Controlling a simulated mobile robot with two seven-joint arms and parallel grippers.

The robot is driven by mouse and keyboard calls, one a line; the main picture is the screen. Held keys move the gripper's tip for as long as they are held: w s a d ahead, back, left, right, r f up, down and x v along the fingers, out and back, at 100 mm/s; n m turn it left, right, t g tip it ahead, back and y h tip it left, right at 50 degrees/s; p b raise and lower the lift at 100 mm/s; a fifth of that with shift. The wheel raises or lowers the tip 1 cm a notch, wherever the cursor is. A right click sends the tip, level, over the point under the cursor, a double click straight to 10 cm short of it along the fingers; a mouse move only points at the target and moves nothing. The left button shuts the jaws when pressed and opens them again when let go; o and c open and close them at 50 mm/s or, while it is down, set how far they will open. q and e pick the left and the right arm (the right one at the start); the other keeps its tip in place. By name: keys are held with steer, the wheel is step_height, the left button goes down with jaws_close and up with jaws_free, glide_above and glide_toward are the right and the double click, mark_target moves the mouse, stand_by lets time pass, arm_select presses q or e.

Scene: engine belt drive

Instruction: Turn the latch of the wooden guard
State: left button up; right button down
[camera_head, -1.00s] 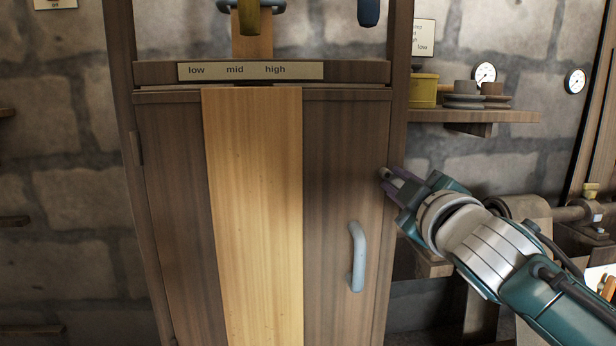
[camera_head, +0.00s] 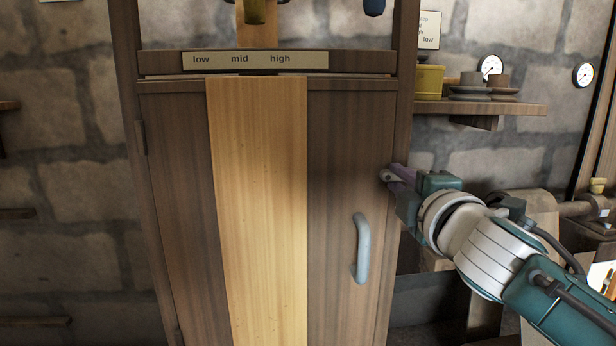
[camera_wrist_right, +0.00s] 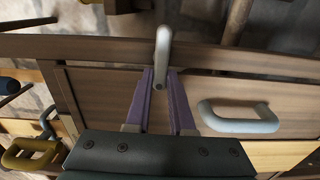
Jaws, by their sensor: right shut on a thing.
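The wooden guard (camera_head: 345,135) is a dark door with a pale plank down its middle, and it stands closed in its frame. A light grey latch (camera_head: 386,175) sits at its right edge; it also shows in the right wrist view (camera_wrist_right: 163,50), lying across the dark edge of the guard. My right gripper (camera_head: 397,177) reaches it from the right. In the wrist view its purple fingers (camera_wrist_right: 160,90) are shut on the latch, one on each side. The fingertips partly hide the latch in the head view. My left gripper is not in view.
A grey pull handle (camera_head: 362,248) is on the guard below the latch. A label strip (camera_head: 255,60) reads low, mid, high above it. Yellow and blue lever ends hang at the top. A shelf (camera_head: 525,108) with a yellow tin and discs is at right.

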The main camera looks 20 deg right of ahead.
stand_by(0.4)
steer(key=c, duration=0.8)
jaws_free()
steer(key=shift+s, duration=0.1)
steer(key=shift+p+v, duration=0.95)
steer(key=shift+v, duration=3.95)
